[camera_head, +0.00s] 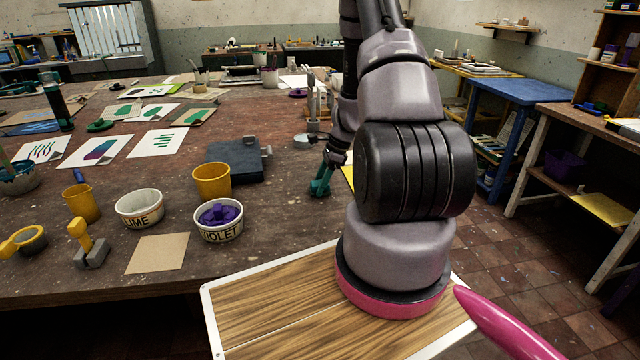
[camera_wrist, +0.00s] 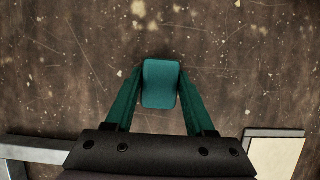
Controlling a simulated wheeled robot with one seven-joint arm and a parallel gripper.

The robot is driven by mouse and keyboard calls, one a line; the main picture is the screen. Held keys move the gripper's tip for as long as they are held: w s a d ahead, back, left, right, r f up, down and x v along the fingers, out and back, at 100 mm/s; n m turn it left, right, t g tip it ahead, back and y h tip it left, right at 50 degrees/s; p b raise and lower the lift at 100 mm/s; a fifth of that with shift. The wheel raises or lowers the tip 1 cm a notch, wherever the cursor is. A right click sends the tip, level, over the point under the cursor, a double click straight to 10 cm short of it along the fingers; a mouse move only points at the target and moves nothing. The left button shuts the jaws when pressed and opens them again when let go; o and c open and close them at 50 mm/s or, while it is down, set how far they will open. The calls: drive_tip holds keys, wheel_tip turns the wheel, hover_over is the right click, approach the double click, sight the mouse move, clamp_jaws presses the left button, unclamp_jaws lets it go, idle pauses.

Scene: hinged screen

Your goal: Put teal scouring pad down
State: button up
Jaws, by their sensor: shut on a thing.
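The teal scouring pad (camera_wrist: 160,84) is a small rounded block between the two teal fingers of my gripper (camera_wrist: 161,76) in the wrist view. My gripper is shut on it, with a finger on each side. Bare, paint-flecked tabletop shows beyond the pad. In the head view my gripper (camera_head: 320,183) points down at the brown worktable (camera_head: 285,215), near its right side. The pad cannot be told apart from the teal fingers there. I cannot tell whether the pad touches the table.
A dark blue-grey box (camera_head: 237,160) lies left of my gripper. A yellow cup (camera_head: 212,181), a VIOLET bowl (camera_head: 219,233) with purple pieces and a LIME bowl (camera_head: 140,209) stand farther left. A small grey round dish (camera_head: 302,141) is behind. Bare table lies between box and gripper.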

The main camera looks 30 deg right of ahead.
drive_tip(key=o, duration=1.2)
drive_tip(key=v, duration=1.2)
drive_tip(key=a+r+n+t, duration=0.1)
drive_tip(key=a+r+n, duration=0.4)
drive_tip(key=r, duration=0.7)
drive_tip(key=s+a+r+n+t, duration=0.1)
drive_tip(key=s+a+r+n, duration=0.3)
drive_tip(key=s+r, duration=0.2)
drive_tip(key=s+a+r+n+t+h, duration=0.1)
drive_tip(key=s+a+r+n+t, duration=0.1)
drive_tip(key=s+a+r+n, duration=0.2)
drive_tip(key=s+a+r+n+t+h, duration=0.1)
drive_tip(key=s+a+r+n, duration=0.3)
drive_tip(key=s+r, duration=0.4)
drive_tip(key=shift+s+a+r+t, duration=0.15)
drive_tip(key=shift+r+t, duration=0.1)
drive_tip(key=shift+r, duration=0.25)
drive_tip(key=shift+s+a+r+t, duration=0.15)
drive_tip(key=shift+r+t, duration=0.1)
drive_tip(key=shift+r, duration=0.3)
